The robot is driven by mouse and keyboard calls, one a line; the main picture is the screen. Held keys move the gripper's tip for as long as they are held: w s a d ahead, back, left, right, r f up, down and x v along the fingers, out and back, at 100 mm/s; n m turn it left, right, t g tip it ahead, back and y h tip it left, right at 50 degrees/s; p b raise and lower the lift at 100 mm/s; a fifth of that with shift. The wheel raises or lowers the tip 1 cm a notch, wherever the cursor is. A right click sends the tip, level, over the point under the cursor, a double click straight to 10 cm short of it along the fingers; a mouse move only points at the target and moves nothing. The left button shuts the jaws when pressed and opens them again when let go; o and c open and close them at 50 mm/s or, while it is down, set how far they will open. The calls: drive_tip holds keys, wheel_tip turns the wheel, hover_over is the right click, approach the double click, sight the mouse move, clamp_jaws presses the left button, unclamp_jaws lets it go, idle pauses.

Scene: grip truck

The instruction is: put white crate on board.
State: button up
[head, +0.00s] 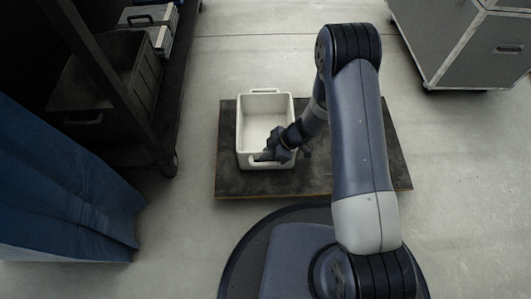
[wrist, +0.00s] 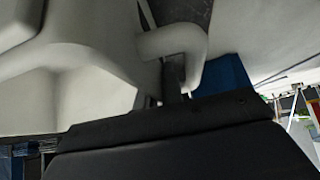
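The white crate (head: 265,112) is open, empty and upright over the left part of the dark board (head: 345,172) in the head view. It looks level, but I cannot tell whether its base touches the board. My gripper (head: 267,156) is at the crate's near handle. In the wrist view, the white handle (wrist: 190,42) loops around a dark finger of my gripper (wrist: 173,78). The other finger is hidden, so I cannot see whether they pinch the handle.
A dark shelf rack (head: 150,120) with a black bin (head: 110,85) stands at the left, beside a blue cloth-like thing (head: 65,190). A grey wheeled case (head: 460,45) stands at the upper right. The board's right part and the floor behind it are clear.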

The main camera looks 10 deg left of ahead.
drive_tip(key=o, duration=0.4)
drive_tip(key=shift+r, duration=0.1)
drive_tip(key=p+v, duration=0.4)
drive_tip(key=v, duration=0.8)
drive_tip(key=shift+r, duration=0.15)
